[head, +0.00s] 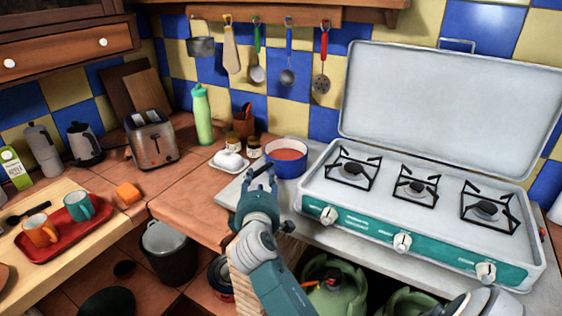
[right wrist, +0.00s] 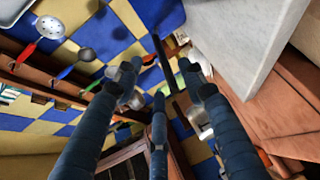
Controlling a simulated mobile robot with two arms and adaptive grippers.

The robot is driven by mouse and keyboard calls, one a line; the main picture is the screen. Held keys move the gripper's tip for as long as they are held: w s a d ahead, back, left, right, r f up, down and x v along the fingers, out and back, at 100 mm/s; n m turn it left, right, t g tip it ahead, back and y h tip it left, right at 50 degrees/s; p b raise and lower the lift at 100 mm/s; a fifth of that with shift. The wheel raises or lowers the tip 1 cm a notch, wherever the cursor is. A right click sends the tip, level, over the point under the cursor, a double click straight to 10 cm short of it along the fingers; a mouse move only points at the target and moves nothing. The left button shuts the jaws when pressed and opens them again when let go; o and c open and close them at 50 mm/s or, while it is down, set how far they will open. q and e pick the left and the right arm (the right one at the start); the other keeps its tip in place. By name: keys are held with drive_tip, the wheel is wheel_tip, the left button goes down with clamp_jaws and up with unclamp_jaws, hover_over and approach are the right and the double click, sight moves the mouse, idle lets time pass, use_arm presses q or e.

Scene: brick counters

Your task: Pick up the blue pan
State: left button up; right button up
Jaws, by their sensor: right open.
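The blue pan (head: 287,163) stands on the light countertop just left of the stove, with reddish contents inside. Its handle is not clearly visible in the head view. My right gripper (head: 260,180) is open, close to the pan's near left side, with dark fingertips pointing towards it. In the right wrist view, the open fingers (right wrist: 165,75) spread around a narrow dark bar; I cannot tell whether it is the pan's handle or part of the gripper. A blue surface at the top edge may be the pan.
A white dish (head: 229,162) and small jars (head: 252,146) stand left of the pan. The stove (head: 420,215) with its raised lid (head: 450,105) is on the right. Utensils (head: 288,55) hang on the wall behind. A red tray (head: 60,235) with cups lies at far left.

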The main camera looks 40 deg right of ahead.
sight(262, 167)
drive_tip(key=shift+x, duration=1.25)
drive_tip(key=shift+w+d+r, duration=0.1)
drive_tip(key=shift+w+d, duration=0.1)
drive_tip(key=shift+w, duration=0.1)
drive_tip(key=p+x, duration=0.1)
drive_tip(key=x, duration=0.3)
drive_tip(key=shift+w+d, duration=0.1)
drive_tip(key=shift+d, duration=0.05)
drive_tip(key=shift+w+d+f, duration=0.15)
drive_tip(key=shift+w+f, duration=0.1)
drive_tip(key=shift+f, duration=0.05)
drive_tip(key=c, duration=1)
clamp_jaws()
use_arm(q)
drive_tip(key=shift+s+a+r, duration=0.25)
drive_tip(key=shift+s+a, duration=0.1)
drive_tip(key=shift+s, duration=0.2)
drive_tip(key=shift+s+a+r, duration=0.25)
drive_tip(key=shift+s+a, duration=0.1)
drive_tip(key=shift+s, duration=0.2)
use_arm(e)
drive_tip(key=shift+r, duration=0.2)
